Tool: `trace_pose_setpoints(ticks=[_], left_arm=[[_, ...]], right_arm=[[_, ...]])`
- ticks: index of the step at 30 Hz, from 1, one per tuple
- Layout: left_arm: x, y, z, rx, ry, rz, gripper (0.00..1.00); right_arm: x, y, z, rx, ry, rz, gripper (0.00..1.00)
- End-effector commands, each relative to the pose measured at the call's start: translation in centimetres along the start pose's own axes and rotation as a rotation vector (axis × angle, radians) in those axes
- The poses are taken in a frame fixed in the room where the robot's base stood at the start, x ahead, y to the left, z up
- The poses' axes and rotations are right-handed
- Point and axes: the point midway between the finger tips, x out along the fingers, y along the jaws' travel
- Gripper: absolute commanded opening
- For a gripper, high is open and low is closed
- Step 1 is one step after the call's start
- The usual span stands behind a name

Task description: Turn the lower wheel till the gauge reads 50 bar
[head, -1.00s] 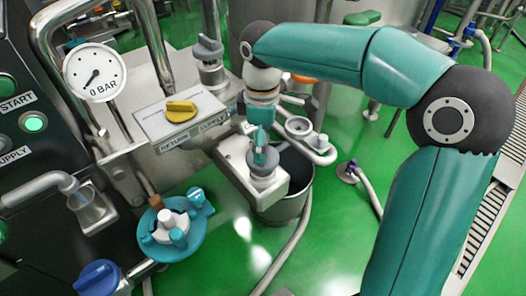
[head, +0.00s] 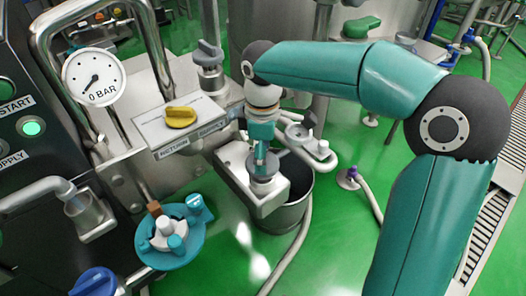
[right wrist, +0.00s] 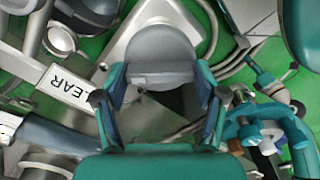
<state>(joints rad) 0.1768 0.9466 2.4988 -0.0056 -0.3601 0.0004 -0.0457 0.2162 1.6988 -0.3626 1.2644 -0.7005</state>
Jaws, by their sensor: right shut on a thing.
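The round white gauge (head: 94,77) at the upper left in the head view is marked 0 BAR; its needle points to the lower left. A teal wheel (head: 184,252) with a pale hub sits low at left centre; it also shows at the right of the right wrist view (right wrist: 240,131). My right gripper (head: 263,160) is away from that wheel, to its right. Its fingers (right wrist: 160,88) are shut on a grey knob (right wrist: 160,52) above a metal block. The fingers hide part of the knob in the head view. My left gripper is out of sight.
A panel (head: 150,131) with a yellow knob (head: 180,117) stands behind the wheel. A blue knob (head: 95,283) is at the bottom left. A metal bucket (head: 294,212) and a hose stand beside the gripped knob. Green floor is open at the lower centre.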

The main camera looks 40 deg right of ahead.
Motion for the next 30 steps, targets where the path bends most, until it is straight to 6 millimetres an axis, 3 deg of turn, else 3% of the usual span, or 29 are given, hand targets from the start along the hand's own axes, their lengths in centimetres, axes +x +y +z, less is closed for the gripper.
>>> trace_pose_setpoints(ticks=[11, 30], left_arm=[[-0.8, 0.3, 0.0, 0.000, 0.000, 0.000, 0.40], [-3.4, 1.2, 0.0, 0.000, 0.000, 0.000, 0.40]], right_arm=[[-0.2, 0.1, -0.1, 0.093, -0.003, 0.006, 0.36], [-0.2, 0.1, -0.1, 0.593, 0.001, 0.007, 0.36]])
